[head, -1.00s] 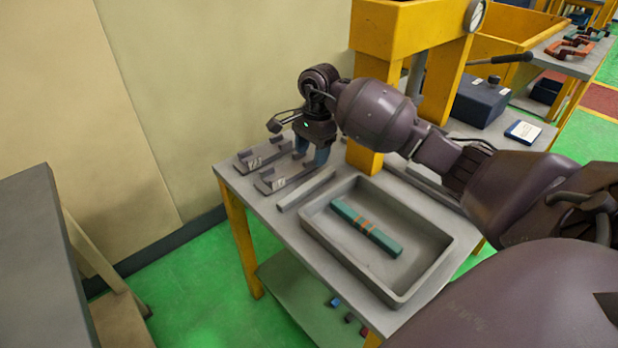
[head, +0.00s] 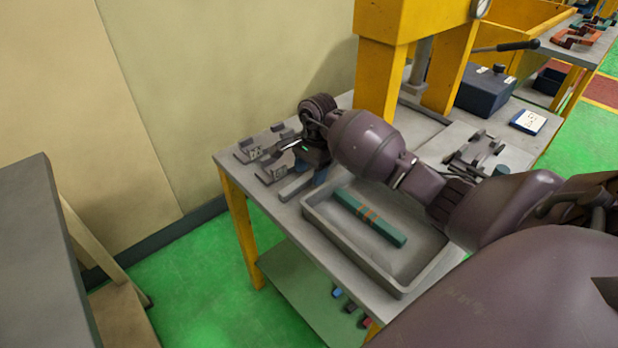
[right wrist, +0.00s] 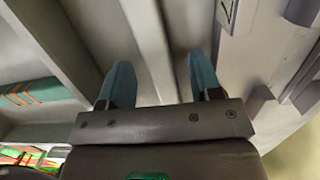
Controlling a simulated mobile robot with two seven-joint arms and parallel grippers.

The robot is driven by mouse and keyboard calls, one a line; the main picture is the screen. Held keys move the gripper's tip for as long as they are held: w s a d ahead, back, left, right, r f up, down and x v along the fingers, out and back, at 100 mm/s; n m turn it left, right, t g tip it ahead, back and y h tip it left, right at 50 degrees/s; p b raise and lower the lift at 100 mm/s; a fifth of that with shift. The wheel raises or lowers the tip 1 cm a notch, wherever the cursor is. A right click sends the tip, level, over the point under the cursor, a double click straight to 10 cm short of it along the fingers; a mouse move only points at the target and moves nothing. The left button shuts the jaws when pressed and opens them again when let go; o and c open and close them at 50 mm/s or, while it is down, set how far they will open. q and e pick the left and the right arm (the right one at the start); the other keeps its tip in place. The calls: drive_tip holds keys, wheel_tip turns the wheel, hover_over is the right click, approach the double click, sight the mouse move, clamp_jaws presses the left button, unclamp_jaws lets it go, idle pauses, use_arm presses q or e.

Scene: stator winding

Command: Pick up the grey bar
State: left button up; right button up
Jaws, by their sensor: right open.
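The grey bar (head: 292,188) lies flat on the table, just left of the tray and partly hidden by my right gripper. My right gripper (head: 311,172) points down over the bar's far part with its blue fingers apart. In the right wrist view the bar (right wrist: 147,38) runs between the two open fingertips of the gripper (right wrist: 160,65), and nothing is gripped. Whether the fingers touch the bar or the table cannot be told. My left gripper is not in view.
A grey tray (head: 402,289) with a teal banded bar (head: 368,217) stands right of the grey bar. Two grey bracket holders (head: 272,172) stand to its left. A yellow press frame (head: 380,82) rises behind. The table's front left edge is clear.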

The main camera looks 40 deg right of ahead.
drive_tip(key=shift+f, duration=0.5)
clamp_jaws()
drive_tip(key=shift+r, duration=0.2)
